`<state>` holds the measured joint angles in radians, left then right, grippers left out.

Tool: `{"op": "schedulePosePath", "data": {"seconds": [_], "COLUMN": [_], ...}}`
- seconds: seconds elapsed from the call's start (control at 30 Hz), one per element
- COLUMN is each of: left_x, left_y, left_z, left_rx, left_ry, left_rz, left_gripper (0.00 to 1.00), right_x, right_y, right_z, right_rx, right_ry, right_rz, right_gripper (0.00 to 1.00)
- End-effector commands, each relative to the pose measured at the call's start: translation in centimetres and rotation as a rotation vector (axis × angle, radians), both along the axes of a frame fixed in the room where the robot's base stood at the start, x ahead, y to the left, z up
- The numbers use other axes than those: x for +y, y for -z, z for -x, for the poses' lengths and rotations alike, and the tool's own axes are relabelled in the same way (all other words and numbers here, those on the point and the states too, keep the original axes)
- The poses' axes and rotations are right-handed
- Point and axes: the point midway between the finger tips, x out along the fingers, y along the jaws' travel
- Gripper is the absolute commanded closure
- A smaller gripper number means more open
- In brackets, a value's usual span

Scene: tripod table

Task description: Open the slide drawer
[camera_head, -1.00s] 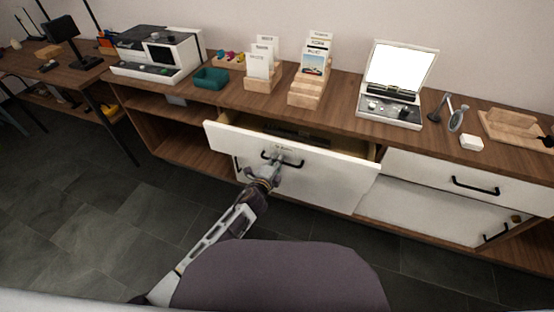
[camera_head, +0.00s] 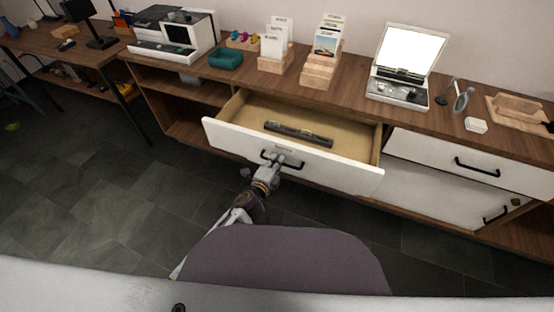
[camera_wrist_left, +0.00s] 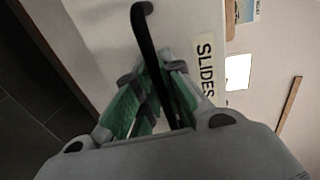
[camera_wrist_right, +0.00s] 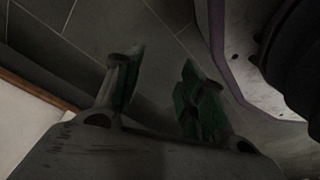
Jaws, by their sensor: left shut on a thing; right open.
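The slide drawer (camera_head: 330,168) has a white front and stands pulled out of the wooden cabinet, so its interior shows. A dark elongated object (camera_head: 298,134) lies inside. In the left wrist view, a label reading "SLIDES" (camera_wrist_left: 204,68) is on the drawer front beside the black handle (camera_wrist_left: 152,55). My left gripper (camera_head: 281,160) is shut on this handle; its green-padded fingers (camera_wrist_left: 160,90) lie on both sides of the bar. My right gripper (camera_wrist_right: 155,85) is open and empty over the dark floor in the right wrist view; it is not visible in the head view.
The cabinet top (camera_head: 350,88) carries a teal tray (camera_head: 226,60), wooden card holders (camera_head: 320,70), a lit viewer (camera_head: 402,62) and a magnifier (camera_head: 462,100). Another closed white drawer (camera_head: 470,162) is at the right. The tiled floor (camera_head: 90,190) before the cabinet is clear.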

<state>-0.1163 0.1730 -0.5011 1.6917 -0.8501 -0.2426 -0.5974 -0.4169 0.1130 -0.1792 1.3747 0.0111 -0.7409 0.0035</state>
Motion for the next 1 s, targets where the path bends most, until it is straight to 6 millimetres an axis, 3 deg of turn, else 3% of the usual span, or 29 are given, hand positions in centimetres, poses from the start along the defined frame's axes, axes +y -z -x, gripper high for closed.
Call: {"op": "schedulePosePath", "data": {"seconds": [0.27,0.3,0.37,0.57,0.67,1.0], "left_x": [0.0,0.0,0.0,0.0,0.0,0.0], "left_y": [0.0,0.0,0.0,0.0,0.0,-1.3], "left_z": [0.0,0.0,0.0,0.0,0.0,-0.1], "left_rx": [0.0,0.0,0.0,0.0,0.0,-0.003], "left_ry": [0.001,0.001,0.001,0.0,0.0,0.0], "left_rz": [0.0,0.0,0.0,0.0,0.0,-0.001], "left_gripper": [1.0,0.85,0.81,0.81,0.81,0.81], "right_x": [0.0,0.0,0.0,0.0,0.1,0.1], "right_y": [-0.4,-0.4,-0.4,-0.4,-0.1,-0.2], "right_z": [-1.0,-1.0,-1.1,-0.9,0.1,-0.2], "right_rx": [-0.012,-0.012,-0.013,-0.01,0.004,-0.001], "right_ry": [0.0,0.0,0.0,0.0,0.001,0.001], "right_rz": [0.0,0.0,-0.001,0.0,0.0,-0.001], "right_gripper": [0.6,0.6,0.6,0.6,0.6,0.6]}}
